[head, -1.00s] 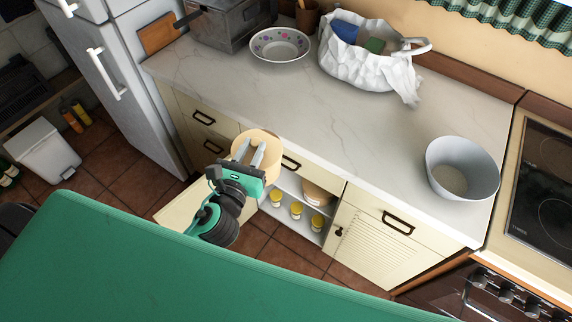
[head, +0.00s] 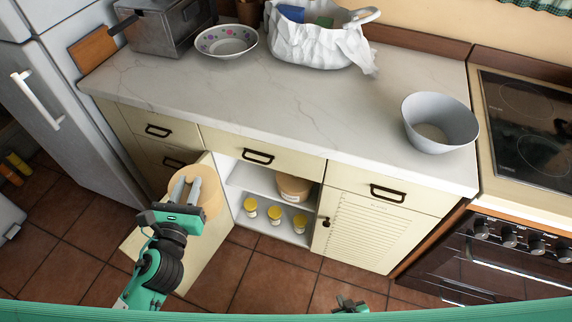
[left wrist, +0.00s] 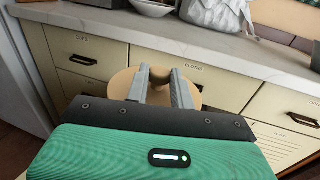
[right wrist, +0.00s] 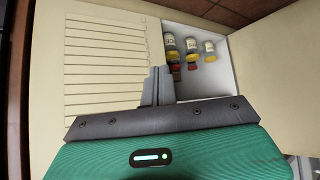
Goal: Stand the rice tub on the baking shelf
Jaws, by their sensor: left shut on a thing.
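The cupboard door (head: 205,240) stands open on the left. Another tan tub (head: 293,188) stands at the upper shelf's right; its left part looks free. Yellow-lidded jars (head: 275,215) stand below. A grey bowl (head: 440,123) and white bag (head: 315,40) are on the counter.

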